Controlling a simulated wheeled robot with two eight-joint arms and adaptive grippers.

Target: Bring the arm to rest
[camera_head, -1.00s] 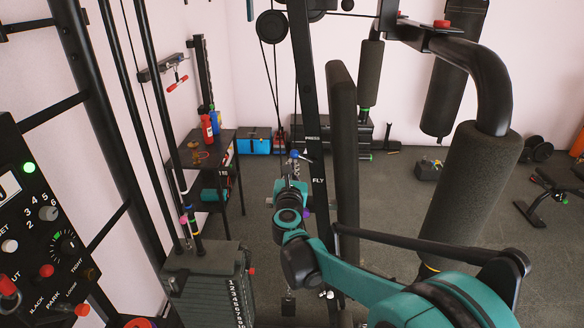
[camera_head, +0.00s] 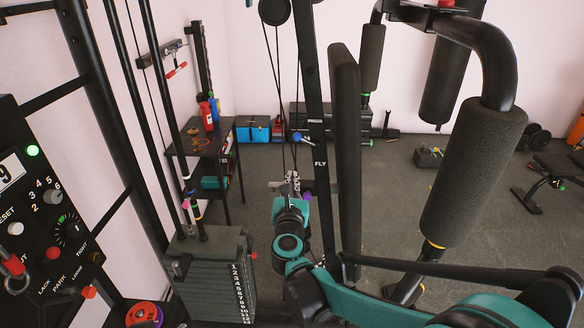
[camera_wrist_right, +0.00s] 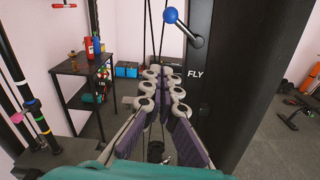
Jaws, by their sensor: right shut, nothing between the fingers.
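My right arm, teal and black, comes in from the lower right of the head view. Its gripper (camera_head: 291,178) is beside the black upright of a gym machine, in front of the cables. In the right wrist view the gripper's grey-and-purple fingers (camera_wrist_right: 163,80) are shut with nothing between them. The upright marked FLY (camera_wrist_right: 197,72) stands just right of them, and a blue-knobbed pin (camera_wrist_right: 171,16) sticks out above. My left gripper is not in view.
A numbered weight stack (camera_head: 206,275) stands left of my arm. A control panel (camera_head: 38,205) fills the left edge. Foam rollers (camera_head: 475,170) and a tall black pad (camera_head: 347,150) are on the right. A small table (camera_head: 221,152) stands behind.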

